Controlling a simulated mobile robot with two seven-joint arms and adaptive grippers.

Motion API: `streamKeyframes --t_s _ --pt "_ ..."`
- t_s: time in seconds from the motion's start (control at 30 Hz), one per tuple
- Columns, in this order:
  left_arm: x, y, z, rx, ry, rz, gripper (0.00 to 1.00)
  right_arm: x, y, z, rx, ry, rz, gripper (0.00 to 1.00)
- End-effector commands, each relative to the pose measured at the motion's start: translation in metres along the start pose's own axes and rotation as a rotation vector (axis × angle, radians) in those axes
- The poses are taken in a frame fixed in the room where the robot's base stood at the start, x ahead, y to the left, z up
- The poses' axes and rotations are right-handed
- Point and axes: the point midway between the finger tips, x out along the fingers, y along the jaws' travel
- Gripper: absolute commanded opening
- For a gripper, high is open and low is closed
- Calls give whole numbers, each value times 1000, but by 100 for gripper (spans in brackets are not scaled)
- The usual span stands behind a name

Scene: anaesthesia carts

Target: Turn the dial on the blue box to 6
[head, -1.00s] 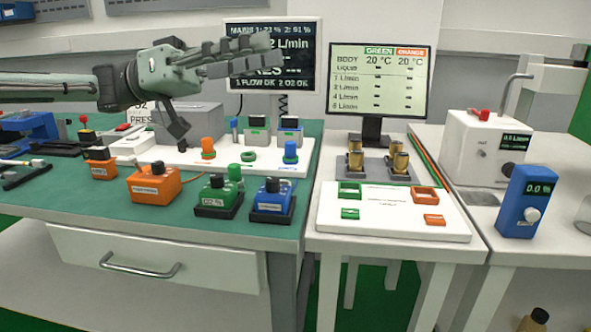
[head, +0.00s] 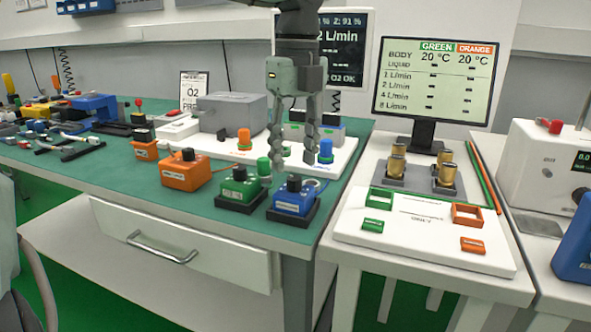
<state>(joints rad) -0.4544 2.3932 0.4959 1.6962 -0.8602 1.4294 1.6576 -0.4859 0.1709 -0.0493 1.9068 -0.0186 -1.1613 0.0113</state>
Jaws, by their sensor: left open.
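A small blue box (head: 291,203) on a black base stands at the front right corner of the green table (head: 110,182). It has a black dial (head: 294,183) on top; its setting is too small to read. My left gripper (head: 293,160) points down with its fingers apart and empty, just above the blue box in the picture. Whether it touches the dial, I cannot tell. A larger blue box (head: 577,252) is cut off at the right edge, and its face is mostly out of view. My right gripper is not in view.
A green box (head: 240,189) stands close on the blue box's left, and an orange box (head: 186,172) farther left. Behind is a white board (head: 222,151) with coloured knobs. A white table on the right holds a white panel (head: 400,236) and a monitor (head: 437,80).

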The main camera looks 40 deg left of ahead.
Motion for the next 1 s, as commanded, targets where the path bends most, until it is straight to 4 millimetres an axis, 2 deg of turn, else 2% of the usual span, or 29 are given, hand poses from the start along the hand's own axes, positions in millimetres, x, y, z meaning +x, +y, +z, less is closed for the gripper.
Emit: streamKeyframes --t_s 0.1,0.23,0.57,0.9,1.0 --pt "18 0 -1 0 3 1 43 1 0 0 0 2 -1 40" --pt "30 0 0 0 2 -1 43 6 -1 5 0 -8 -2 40" --pt "35 0 0 -2 2 -2 43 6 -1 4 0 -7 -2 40" --pt "35 0 0 -2 2 -2 2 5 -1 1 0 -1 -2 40" --pt "35 0 0 -2 2 -2 0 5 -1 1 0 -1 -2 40"
